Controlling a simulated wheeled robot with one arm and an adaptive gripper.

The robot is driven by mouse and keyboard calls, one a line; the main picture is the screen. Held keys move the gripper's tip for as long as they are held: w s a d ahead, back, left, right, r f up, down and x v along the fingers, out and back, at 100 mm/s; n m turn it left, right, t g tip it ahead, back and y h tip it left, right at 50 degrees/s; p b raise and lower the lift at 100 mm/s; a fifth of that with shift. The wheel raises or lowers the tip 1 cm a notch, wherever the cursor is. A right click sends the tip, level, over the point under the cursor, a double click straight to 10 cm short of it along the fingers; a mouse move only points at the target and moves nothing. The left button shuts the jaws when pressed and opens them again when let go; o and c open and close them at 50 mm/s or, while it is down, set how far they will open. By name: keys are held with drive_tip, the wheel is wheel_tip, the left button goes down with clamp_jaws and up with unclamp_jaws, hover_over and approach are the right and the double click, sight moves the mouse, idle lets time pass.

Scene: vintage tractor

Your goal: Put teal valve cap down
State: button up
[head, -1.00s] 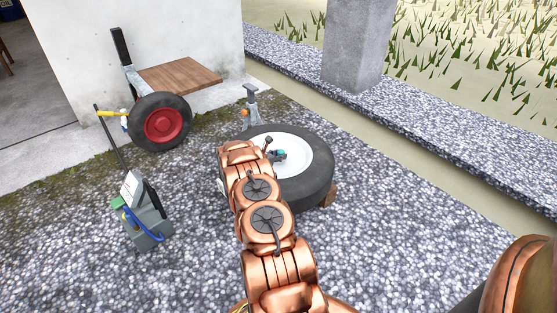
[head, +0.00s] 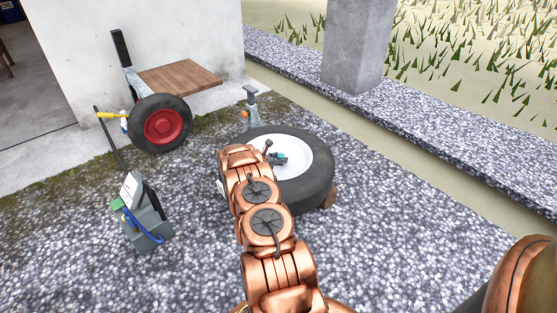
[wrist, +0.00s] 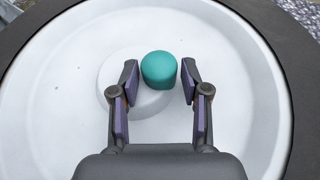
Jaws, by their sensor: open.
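The teal valve cap (wrist: 159,69) is a small rounded piece between my gripper's fingertips in the wrist view. It appears to rest on the raised round hub (wrist: 125,84) of the white wheel disc (wrist: 55,80), right of the hub's middle. My gripper (wrist: 160,83) is open, with a small gap between each finger pad and the cap. In the head view the cap is a tiny teal spot (head: 281,156) at my gripper (head: 278,158), over the white disc (head: 315,150) of the tyre lying flat. My arm hides part of the tyre there.
The black tyre (head: 318,183) lies on gravel. A jack stand (head: 250,105) stands just behind it. A grey box with a blue hose (head: 148,222) stands at the left. A cart with a red-hubbed wheel (head: 163,126) and wooden deck (head: 180,76) is by the wall. Gravel at right is clear.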

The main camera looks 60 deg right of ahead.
drive_tip(key=p+v, duration=0.3)
drive_tip(key=v, duration=0.9)
drive_tip(key=shift+a+r, duration=0.1)
drive_tip(key=shift+r, duration=0.3)
drive_tip(key=s+a+r+m+g+y, duration=0.2)
drive_tip(key=s+a+r+m, duration=0.35)
drive_tip(key=a+r, duration=0.4)
drive_tip(key=s+a+r+m+g+y, duration=0.2)
drive_tip(key=s+a+r+m, duration=0.4)
drive_tip(key=r, duration=0.7)
drive_tip(key=s+a+r+m+y, duration=0.1)
drive_tip(key=s+a+r+y, duration=0.1)
drive_tip(key=s+a, duration=0.6)
drive_tip(key=s+a+r+m+t+y, duration=0.1)
drive_tip(key=s+a+y, duration=0.3)
drive_tip(key=a, duration=1.2)
drive_tip(key=s+a+r+m+y, duration=0.3)
drive_tip(key=s+a, duration=0.9)
drive_tip(key=a, duration=0.1)
drive_tip(key=shift+s+r+y, duration=0.15)
drive_tip(key=shift+s+y, duration=0.05)
drive_tip(key=shift+y, duration=0.1)
drive_tip(key=shift+a+m, duration=0.1)
drive_tip(key=shift+m, duration=0.15)
